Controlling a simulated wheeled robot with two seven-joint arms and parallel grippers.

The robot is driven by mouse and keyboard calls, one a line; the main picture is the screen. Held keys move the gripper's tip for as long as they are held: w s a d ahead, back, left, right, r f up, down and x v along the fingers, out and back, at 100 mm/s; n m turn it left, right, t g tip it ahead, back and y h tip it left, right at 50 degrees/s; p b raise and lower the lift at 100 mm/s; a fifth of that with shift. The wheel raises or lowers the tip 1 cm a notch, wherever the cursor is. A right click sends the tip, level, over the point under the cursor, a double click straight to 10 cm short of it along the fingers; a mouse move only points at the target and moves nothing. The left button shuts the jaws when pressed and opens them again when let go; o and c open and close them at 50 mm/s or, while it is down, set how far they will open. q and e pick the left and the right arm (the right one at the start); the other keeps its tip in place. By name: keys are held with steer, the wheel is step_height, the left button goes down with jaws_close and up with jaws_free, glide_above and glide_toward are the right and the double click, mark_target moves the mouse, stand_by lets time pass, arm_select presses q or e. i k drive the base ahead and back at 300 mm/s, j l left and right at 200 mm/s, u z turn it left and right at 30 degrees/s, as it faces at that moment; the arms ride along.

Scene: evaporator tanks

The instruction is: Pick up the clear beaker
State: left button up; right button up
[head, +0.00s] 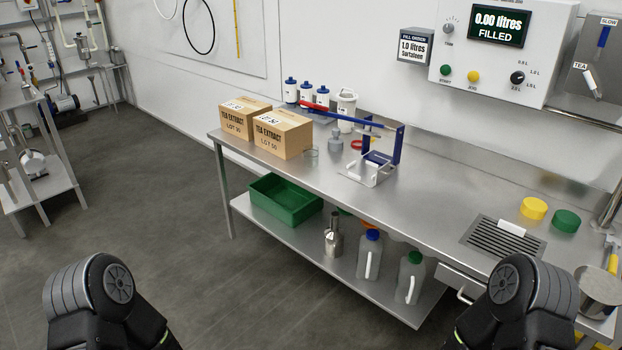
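A small clear glass vessel (312,152), which looks like the clear beaker, stands on the steel bench (425,215) beside the right-hand cardboard box. It is too small to make out any marks or contents. A whitish translucent jug (347,106) stands farther back near the wall. Only dark links of my two arms show at the bottom left and bottom right. Neither gripper is in view, and both arm links are well apart from the bench top objects.
Cardboard boxes (284,135) stand left of the glass vessel. A green crate (285,200) and several containers are on the lower shelf. Floor in front is clear.

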mark_target(310, 152)
steer(key=k+z, duration=0.1)
steer(key=z, duration=2.45)
steer(key=k+j, duration=0.1)
steer(key=j, duration=0.55)
steer(key=k+j, duration=0.15)
steer(key=j, duration=0.45)
steer(key=k+j, duration=0.1)
steer(key=j, duration=0.55)
steer(key=k+j, duration=0.1)
steer(key=j, duration=0.55)
steer(key=k+j, duration=0.15)
steer(key=j, duration=0.5)
steer(key=k+j+z, duration=0.1)
steer(key=j, duration=0.5)
steer(key=k+j, duration=0.15)
steer(key=j, duration=0.5)
steer(key=k+j, duration=0.15)
steer(key=j, duration=0.5)
